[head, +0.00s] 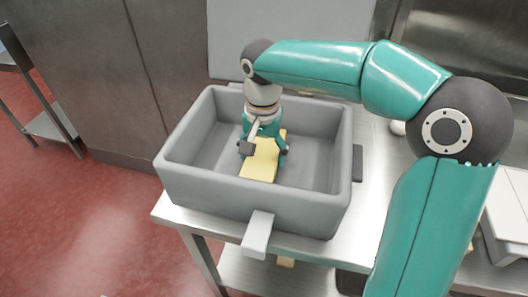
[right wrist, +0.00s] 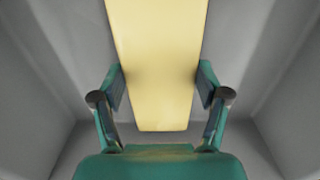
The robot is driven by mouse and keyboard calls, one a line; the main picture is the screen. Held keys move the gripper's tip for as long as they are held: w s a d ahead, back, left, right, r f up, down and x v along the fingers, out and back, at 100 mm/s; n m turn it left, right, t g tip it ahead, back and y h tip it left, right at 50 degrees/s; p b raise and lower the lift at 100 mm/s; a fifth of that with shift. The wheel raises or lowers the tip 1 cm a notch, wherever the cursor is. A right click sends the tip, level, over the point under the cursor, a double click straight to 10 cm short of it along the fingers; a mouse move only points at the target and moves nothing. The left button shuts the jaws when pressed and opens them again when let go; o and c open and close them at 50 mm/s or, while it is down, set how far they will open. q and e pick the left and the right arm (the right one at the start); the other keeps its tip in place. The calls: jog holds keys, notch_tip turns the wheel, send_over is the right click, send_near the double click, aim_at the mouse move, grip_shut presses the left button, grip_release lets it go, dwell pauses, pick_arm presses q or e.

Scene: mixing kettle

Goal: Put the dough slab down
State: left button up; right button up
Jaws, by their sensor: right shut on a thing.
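The dough slab (head: 262,161) is a flat pale-yellow block inside the grey open-topped kettle (head: 335,175). My right gripper (head: 263,145) reaches down into the kettle and is shut on the slab, with one finger at each long side. In the right wrist view the slab (right wrist: 155,70) runs lengthwise between the two fingers (right wrist: 160,90), with grey kettle walls around it. I cannot tell whether the slab touches the kettle floor. My left gripper is not in view.
The kettle stands on a steel table (head: 350,215), with a grey handle (head: 258,235) sticking out at its front. A white object (head: 508,210) sits at the right edge. Red floor (head: 90,220) is open at the left.

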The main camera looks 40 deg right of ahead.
aim_at(262, 156)
jog(key=shift+f, duration=0.1)
jog(key=o, duration=1.6)
jog(key=shift+r, duration=0.2)
notch_tip(262, 156, up, 12)
jog(key=shift+f+p, duration=0.1)
jog(key=shift+p, duration=0.95)
